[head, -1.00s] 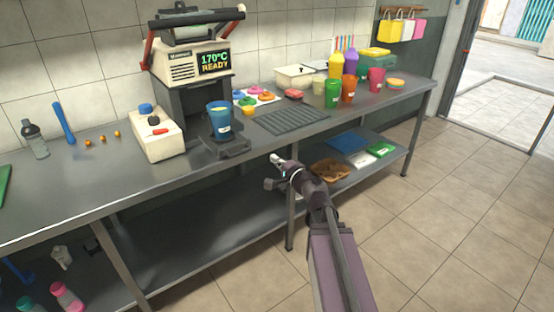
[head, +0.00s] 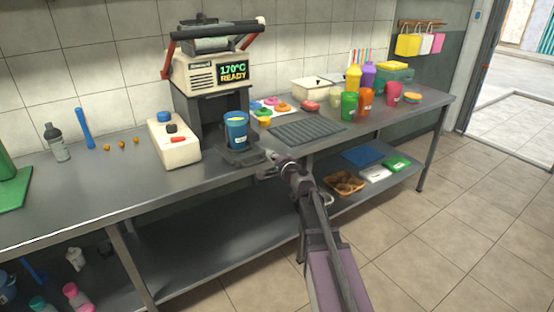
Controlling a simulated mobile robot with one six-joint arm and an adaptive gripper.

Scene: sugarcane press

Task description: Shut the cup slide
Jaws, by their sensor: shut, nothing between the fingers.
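The press (head: 207,75) stands at the back of the counter, its screen reading 170°C READY. The cup slide (head: 242,157) is a dark plate that sticks out at the front of the press's bay. A blue cup (head: 236,130) stands upright on it. My gripper (head: 266,163) is shut and empty, just right of the slide's front end and close to it. I cannot tell whether it touches the slide.
A cream box with buttons (head: 173,142) stands left of the slide. A black ribbed mat (head: 307,132) lies to the right, with coloured cups (head: 349,104) beyond it. A lower shelf (head: 220,222) runs under the counter (head: 100,188). The tiled floor in front is clear.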

